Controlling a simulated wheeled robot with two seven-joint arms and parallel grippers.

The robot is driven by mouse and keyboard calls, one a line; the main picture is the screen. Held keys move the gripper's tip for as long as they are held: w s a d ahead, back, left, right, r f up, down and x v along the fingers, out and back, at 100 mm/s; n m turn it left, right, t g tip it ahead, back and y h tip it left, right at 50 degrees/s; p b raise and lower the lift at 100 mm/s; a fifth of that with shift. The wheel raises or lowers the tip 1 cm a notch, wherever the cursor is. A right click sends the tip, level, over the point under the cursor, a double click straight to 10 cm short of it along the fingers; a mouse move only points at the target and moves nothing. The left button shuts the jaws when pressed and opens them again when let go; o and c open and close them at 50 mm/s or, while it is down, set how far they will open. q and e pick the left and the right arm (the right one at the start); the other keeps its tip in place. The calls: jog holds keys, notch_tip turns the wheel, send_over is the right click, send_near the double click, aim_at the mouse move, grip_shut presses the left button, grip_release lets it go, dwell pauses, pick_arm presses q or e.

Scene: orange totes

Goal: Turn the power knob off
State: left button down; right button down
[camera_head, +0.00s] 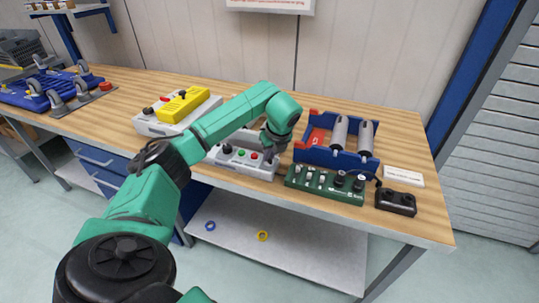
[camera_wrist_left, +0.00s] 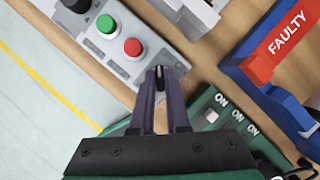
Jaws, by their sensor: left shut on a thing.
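The grey-white control box (camera_head: 238,166) sits on the wooden bench. Its black knob at the far left (camera_head: 227,149), green button (camera_head: 241,154) and red button (camera_head: 254,156) show in a row. In the left wrist view, the green button (camera_wrist_left: 106,24) and red button (camera_wrist_left: 132,47) lie up and left of my left gripper (camera_wrist_left: 161,80). The gripper's fingers are shut on a small black knob (camera_wrist_left: 158,72) at the box's right end. In the head view my left gripper (camera_head: 269,156) hides that end of the box. My right gripper is not in view.
A green switch panel (camera_head: 318,192) with several ON labels stands close to the right. Behind it is a blue rack (camera_head: 306,153) with grey rollers and a FAULTY tag (camera_wrist_left: 287,36). A black box (camera_head: 395,202) sits near the right edge. A yellow device (camera_head: 184,105) lies left.

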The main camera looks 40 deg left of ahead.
pick_arm(q)
jog(key=c, duration=0.9)
grip_release()
jog(key=shift+r, duration=0.1)
jog(key=p+v, duration=0.1)
jog(key=v, duration=1.3)
jog(key=shift+d+r, duration=0.15)
jog(key=shift+r, duration=0.1)
jog(key=shift+s, duration=0.1)
